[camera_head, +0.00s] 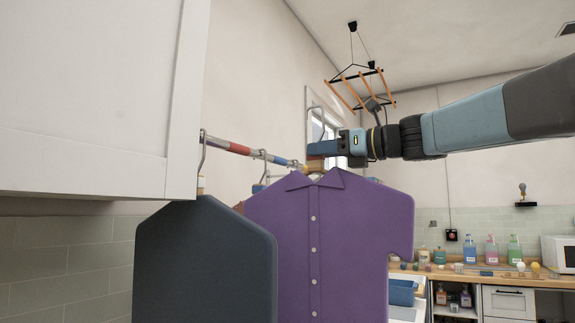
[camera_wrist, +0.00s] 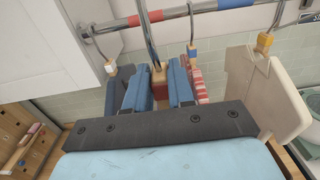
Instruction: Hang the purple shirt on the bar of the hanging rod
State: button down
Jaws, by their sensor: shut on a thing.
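The purple shirt (camera_head: 335,240) hangs upright from its hanger in the head view. My gripper (camera_head: 318,152) is shut on the hanger's neck, just above the collar. The hanger's metal hook (camera_head: 318,110) rises above my gripper. The hanging rod (camera_head: 235,147) runs from the cabinet toward the gripper at about hook height. In the wrist view my gripper (camera_wrist: 158,88) has its blue fingers on either side of the red and wooden neck block (camera_wrist: 157,75). The hook stem (camera_wrist: 148,35) crosses in front of the rod (camera_wrist: 195,9). I cannot tell whether they touch. The hook's top is cut off there.
A dark garment (camera_head: 205,265) hangs on the rod at the left. The wrist view shows a cream garment (camera_wrist: 262,90) at right and a red striped one (camera_wrist: 199,85) behind the fingers. A white cabinet (camera_head: 85,95) borders the rod. Bottles (camera_head: 491,249) stand on the far counter.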

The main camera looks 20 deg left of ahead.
jog(key=w+a+f, duration=0.1)
jog(key=a+f, duration=0.2)
jog(key=a, duration=0.7)
jog(key=w+a+f, duration=0.2)
jog(key=a+f, duration=0.1)
jog(key=a, duration=0.8)
jog(key=shift+w, duration=0.2)
dwell(1.3)
jog(key=c, duration=0.9)
grip_release()
jog(key=shift+f, duration=0.1)
